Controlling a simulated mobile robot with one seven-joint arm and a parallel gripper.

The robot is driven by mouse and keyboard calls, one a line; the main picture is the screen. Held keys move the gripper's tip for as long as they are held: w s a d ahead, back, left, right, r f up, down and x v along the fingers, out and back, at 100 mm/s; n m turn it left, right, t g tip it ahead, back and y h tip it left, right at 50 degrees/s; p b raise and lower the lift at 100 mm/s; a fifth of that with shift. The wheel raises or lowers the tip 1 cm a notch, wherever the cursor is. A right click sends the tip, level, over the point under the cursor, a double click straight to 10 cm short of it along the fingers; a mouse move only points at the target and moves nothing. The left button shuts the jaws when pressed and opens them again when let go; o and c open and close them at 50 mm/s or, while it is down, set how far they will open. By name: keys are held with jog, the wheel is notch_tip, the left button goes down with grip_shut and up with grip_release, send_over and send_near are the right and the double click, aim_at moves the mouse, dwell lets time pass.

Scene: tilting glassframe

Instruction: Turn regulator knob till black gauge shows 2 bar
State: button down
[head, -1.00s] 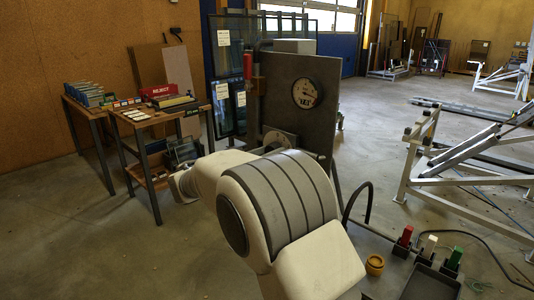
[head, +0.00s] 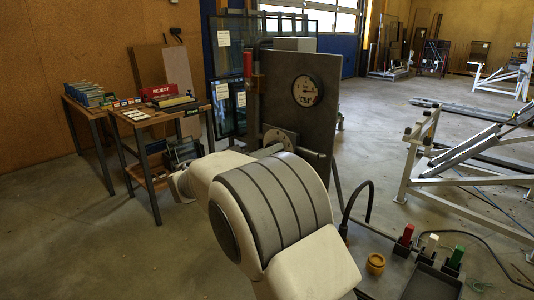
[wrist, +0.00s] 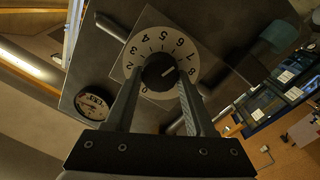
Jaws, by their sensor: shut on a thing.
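The black regulator knob (wrist: 157,73) sits in the middle of a pale round scale numbered 0 to 8 (wrist: 163,37). Its light mark points roughly toward the 7 side in the wrist view. My gripper (wrist: 158,78) is shut on the knob, one finger on each side. My arm hides the gripper in the head view.
A red-handled part (head: 248,64) stands at the panel's left edge. A wooden table with a red REJECT box (head: 160,91) stands left.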

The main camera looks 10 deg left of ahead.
jog(key=shift+s+d+f+n+t+y+p, duration=0.1)
jog(key=shift+n+t+y+p, duration=0.2)
jog(key=shift+n+p, duration=3.35)
jog(key=shift+d+f+n+t+y+p, duration=0.25)
jog(key=shift+n+p, duration=1.35)
jog(key=shift+n, duration=4.15)
jog(key=shift+s+a+n+t+y+p, duration=0.15)
jog(key=shift+n+y+p, duration=0.2)
jog(key=shift+n+p, duration=3.3)
jog(key=shift+w+f+n+b, duration=0.1)
jog(key=shift+n+b, duration=0.85)
jog(key=shift+n, duration=0.3)
jog(key=shift+c, duration=1.3)
grip_release()
